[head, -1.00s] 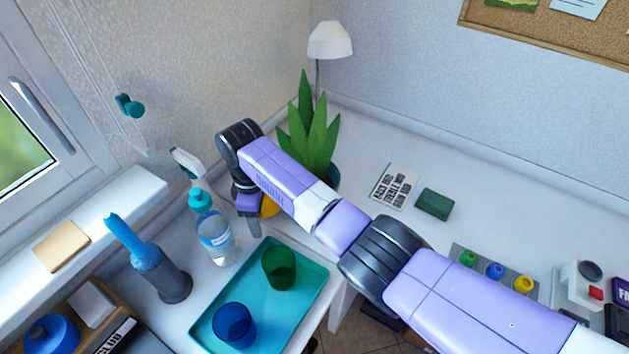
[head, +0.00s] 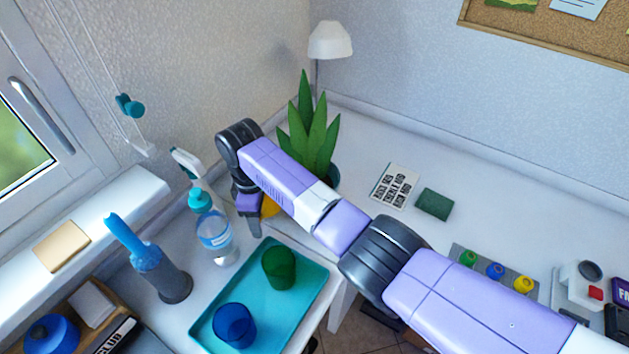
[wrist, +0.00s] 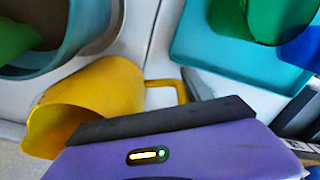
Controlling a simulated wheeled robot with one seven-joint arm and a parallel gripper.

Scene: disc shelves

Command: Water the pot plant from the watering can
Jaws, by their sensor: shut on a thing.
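The pot plant (head: 312,135) has tall pointed green leaves and stands on the desk by the back corner. Its teal pot is mostly hidden behind my arm in the head view; the pot's rim and brown soil (wrist: 45,18) show at the upper left of the wrist view. The yellow watering can (wrist: 112,88) lies across the wrist view, its wide opening at the left, close to the pot, and its handle at the right. In the head view only a sliver of the can (head: 270,206) shows. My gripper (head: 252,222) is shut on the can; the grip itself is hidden.
A spray bottle (head: 215,235) stands just left of my gripper. A teal tray (head: 262,318) with a green cup (head: 279,268) and a blue cup (head: 234,325) is in front. A white lamp (head: 330,40) stands behind the plant.

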